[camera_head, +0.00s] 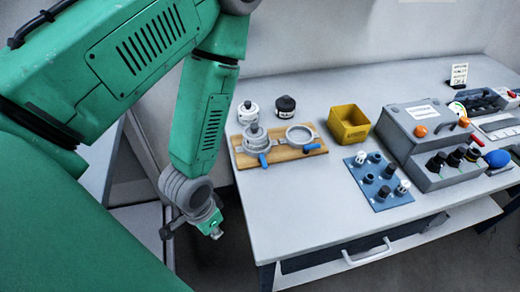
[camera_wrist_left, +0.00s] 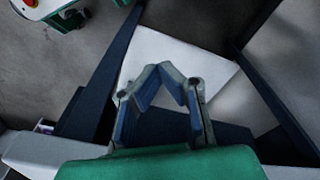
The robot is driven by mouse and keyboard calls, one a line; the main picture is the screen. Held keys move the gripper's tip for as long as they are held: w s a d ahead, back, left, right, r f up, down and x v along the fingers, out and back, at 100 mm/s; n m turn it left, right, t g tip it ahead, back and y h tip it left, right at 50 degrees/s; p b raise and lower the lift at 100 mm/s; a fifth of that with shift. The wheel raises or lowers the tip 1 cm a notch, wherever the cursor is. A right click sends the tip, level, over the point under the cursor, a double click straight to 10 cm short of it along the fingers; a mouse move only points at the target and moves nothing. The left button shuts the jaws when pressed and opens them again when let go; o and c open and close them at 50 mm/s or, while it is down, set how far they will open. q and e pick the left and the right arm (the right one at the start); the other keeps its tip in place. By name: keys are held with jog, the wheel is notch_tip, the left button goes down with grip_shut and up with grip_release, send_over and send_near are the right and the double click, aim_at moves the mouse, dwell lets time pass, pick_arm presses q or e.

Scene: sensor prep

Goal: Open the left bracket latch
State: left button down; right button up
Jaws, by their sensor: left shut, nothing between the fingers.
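The left bracket (camera_head: 257,146) is a metal ring on a wooden board (camera_head: 285,153), with a grey round part seated in it. Its latch (camera_head: 263,160) has a blue handle that points toward the front of the table. The right bracket (camera_head: 300,135) is an empty ring with its own blue handle (camera_head: 312,147). My left gripper (camera_head: 215,232) hangs off the table's left front side, apart from the board and lower in the picture. In the left wrist view its fingers (camera_wrist_left: 163,70) meet at the tips with nothing between them. My right gripper is not seen.
A grey-white jar (camera_head: 248,112) and a black-capped one (camera_head: 285,105) stand behind the board. A yellow bin (camera_head: 348,124), a blue plate with several knobs (camera_head: 380,198) and a grey control box (camera_head: 415,135) stand to the right. The table's front left (camera_head: 290,210) is clear.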

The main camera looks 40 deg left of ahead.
pick_arm(q)
jog(key=w+a+r+m+t+h, duration=0.1)
jog(key=w+a+r+m, duration=0.15)
jog(key=w+r, duration=0.6)
notch_tip(320, 180, up, 11)
jog(key=m+t+h, duration=0.1)
jog(key=m+h, duration=0.1)
jog(key=m, duration=0.2)
send_over(244, 175)
jog(key=s+a, duration=0.3)
jog(key=s, duration=0.1)
jog(key=shift+a, duration=0.15)
jog(key=shift+w+f, duration=0.1)
jog(key=shift+f, duration=0.05)
jog(key=b+x, duration=0.3)
jog(key=x, duration=0.7)
jog(key=shift+w+a+f, duration=0.1)
jog(key=shift+f, duration=0.15)
jog(key=shift+w+d+r, duration=0.15)
jog(key=shift+w+d, duration=0.25)
jog(key=shift+w, duration=0.15)
jog(key=shift+w+d+r, duration=0.15)
jog(key=shift+w+d, duration=0.25)
jog(key=shift+w, duration=0.1)
jog(key=shift+w+d, duration=0.45)
jog(key=shift+d, duration=0.05)
